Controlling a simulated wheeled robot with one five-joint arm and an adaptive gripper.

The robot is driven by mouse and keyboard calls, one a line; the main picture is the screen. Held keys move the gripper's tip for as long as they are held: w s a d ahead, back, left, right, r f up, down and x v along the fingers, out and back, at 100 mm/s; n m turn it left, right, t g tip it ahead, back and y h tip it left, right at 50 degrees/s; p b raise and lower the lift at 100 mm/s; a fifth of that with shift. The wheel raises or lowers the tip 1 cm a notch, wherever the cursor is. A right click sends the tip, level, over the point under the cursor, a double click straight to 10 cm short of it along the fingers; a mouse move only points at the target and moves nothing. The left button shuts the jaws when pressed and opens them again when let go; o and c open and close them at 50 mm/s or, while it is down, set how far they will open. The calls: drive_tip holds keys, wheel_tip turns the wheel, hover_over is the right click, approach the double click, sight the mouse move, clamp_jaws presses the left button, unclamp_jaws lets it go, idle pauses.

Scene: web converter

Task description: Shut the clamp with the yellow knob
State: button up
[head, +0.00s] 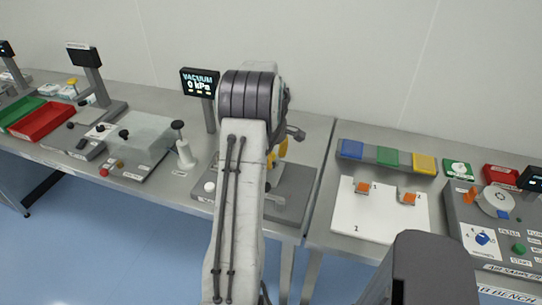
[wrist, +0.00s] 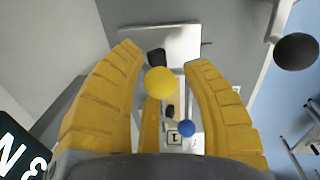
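The yellow knob (wrist: 160,80) shows in the wrist view between the two yellow fingers of my gripper (wrist: 163,56). The fingers are apart, with a gap on each side of the knob. I cannot tell how far the knob is in depth. A narrow yellow bar (wrist: 152,122) shows below the knob; I cannot tell what it belongs to. The clamp's body and lever angle are mostly hidden by the fingers. In the head view my arm hides the clamp, and only bits of yellow at my gripper (head: 277,154) show above the station's grey plate (head: 297,190).
A vacuum display (head: 200,82) reads 0 kPa behind the station. A white board (head: 375,225) with orange-marked blocks lies on the bench to the right.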

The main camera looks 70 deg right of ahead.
clamp_jaws()
